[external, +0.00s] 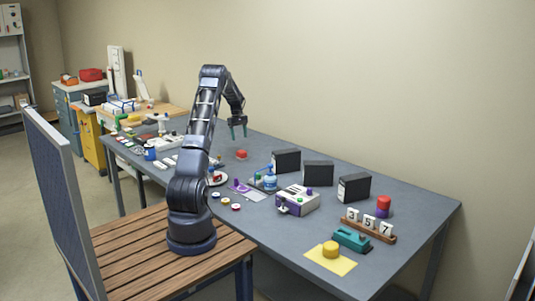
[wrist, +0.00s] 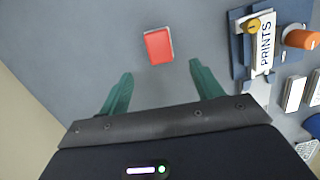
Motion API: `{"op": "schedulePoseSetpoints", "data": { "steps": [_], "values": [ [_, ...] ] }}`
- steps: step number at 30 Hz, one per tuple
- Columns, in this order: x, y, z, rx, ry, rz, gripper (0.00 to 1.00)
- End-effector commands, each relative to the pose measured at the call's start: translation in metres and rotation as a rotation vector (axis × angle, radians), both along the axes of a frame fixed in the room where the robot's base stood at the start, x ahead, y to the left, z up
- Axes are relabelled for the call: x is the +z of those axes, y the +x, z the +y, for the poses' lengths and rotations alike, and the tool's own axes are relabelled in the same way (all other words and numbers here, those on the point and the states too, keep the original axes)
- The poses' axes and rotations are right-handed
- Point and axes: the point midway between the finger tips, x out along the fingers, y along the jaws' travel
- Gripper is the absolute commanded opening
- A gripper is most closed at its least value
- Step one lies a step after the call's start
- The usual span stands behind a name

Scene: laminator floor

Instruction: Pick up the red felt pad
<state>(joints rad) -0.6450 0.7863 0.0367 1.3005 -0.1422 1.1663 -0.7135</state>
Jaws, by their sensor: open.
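The red felt pad (wrist: 158,46) is a small red rectangle lying flat on the grey table in the wrist view. A thin pale edge shows along its side. The pad lies just beyond the fingertips in the wrist view. In the external view my gripper (external: 238,131) hangs above the table, over the area of the pad and apart from it.
A "PRINTS" label holder (wrist: 265,45) and an orange-topped knob (wrist: 301,39) are right of the pad. Black boxes (external: 287,160) stand along the back edge. A purple-and-white device (external: 297,200) sits mid-table. The grey tabletop (wrist: 85,50) around the pad is clear on the left.

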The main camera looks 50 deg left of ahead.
Motion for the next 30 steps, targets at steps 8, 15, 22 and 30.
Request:
{"op": "schedulePoseSetpoints", "data": {
  "steps": [8, 15, 22, 30],
  "values": [
    [-0.026, -0.001, -0.003, 0.002, -0.002, 0.002, 0.65],
    [-0.054, -0.001, -0.008, 0.002, -0.002, 0.001, 0.65],
    [-0.07, 0.0, -0.011, 0.002, -0.001, 0.0, 0.65],
    [-0.103, -0.001, -0.017, 0.002, -0.001, 0.0, 0.65]
  ]
}}
